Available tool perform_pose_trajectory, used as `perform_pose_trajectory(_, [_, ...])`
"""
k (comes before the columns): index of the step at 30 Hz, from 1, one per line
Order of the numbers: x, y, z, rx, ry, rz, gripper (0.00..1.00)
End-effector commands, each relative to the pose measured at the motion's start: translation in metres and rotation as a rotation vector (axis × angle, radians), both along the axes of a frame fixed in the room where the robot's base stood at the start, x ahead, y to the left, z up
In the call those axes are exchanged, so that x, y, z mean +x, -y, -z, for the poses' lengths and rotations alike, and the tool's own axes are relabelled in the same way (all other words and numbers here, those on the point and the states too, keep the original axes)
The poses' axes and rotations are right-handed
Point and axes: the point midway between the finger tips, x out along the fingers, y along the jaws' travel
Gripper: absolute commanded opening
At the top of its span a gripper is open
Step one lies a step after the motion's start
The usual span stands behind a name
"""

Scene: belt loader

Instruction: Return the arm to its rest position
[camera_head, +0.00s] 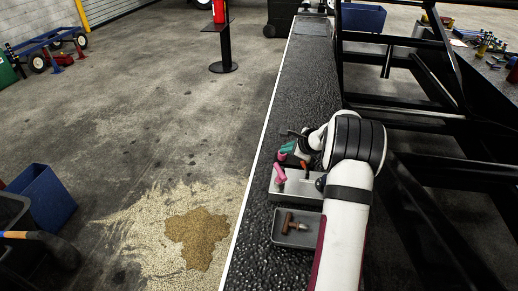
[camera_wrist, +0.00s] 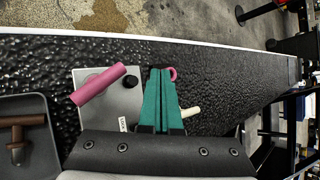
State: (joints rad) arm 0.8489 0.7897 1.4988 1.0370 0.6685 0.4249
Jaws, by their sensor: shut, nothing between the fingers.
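My white arm reaches up the right side of the head view, with its wrist folded over the black textured surface. My gripper (camera_head: 285,151) has teal fingers, and in the wrist view the gripper (camera_wrist: 161,75) shows its two fingers pressed together with nothing between them. Beside it is a grey box (camera_head: 299,188) with a pink handle (camera_head: 280,174) on top. In the wrist view the pink handle (camera_wrist: 98,85) lies tilted on the grey box (camera_wrist: 96,110), left of the fingers.
A grey tray (camera_head: 282,240) with a brown T-handled piece (camera_head: 291,223) sits nearer on the surface. Black metal framework (camera_head: 440,170) stands close on the right. The black surface (camera_head: 304,75) is bare farther away. A spill (camera_head: 198,235) lies on the floor to the left.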

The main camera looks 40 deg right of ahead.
Motion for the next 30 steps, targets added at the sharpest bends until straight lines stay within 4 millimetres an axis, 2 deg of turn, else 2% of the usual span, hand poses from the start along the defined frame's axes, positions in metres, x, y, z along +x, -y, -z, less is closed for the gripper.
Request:
perform_pose_trajectory(3, [0.001,-0.004,-0.002,-0.003,-0.001,-0.012,0.0])
perform_pose_trajectory(5, [0.004,-0.022,-0.012,-0.016,-0.006,-0.065,0.0])
perform_pose_trajectory(8, [0.007,-0.093,-0.045,-0.07,-0.032,-0.278,0.0])
perform_pose_trajectory(9, [0.002,-0.133,-0.061,-0.099,-0.05,-0.399,0.0])
perform_pose_trajectory(10, [-0.006,-0.164,-0.071,-0.123,-0.065,-0.494,0.0])
perform_pose_trajectory(11, [-0.016,-0.194,-0.08,-0.146,-0.082,-0.588,0.0])
perform_pose_trajectory(12, [-0.034,-0.232,-0.091,-0.18,-0.105,-0.715,0.0])
perform_pose_trajectory(14, [-0.069,-0.286,-0.104,-0.235,-0.143,-0.908,0.0])
perform_pose_trajectory(15, [-0.098,-0.317,-0.11,-0.274,-0.17,-1.037,0.0])
perform_pose_trajectory(17, [-0.148,-0.356,-0.113,-0.337,-0.217,-1.228,0.0])
perform_pose_trajectory(18, [-0.183,-0.374,-0.113,-0.379,-0.25,-1.349,0.0])
perform_pose_trajectory(21, [-0.261,-0.397,-0.105,-0.485,-0.329,-1.602,0.0])
perform_pose_trajectory(24, [-0.314,-0.398,-0.094,-0.563,-0.396,-1.765,0.0])
perform_pose_trajectory(27, [-0.337,-0.394,-0.088,-0.603,-0.431,-1.84,0.0])
perform_pose_trajectory(30, [-0.34,-0.393,-0.087,-0.609,-0.437,-1.849,0.0])
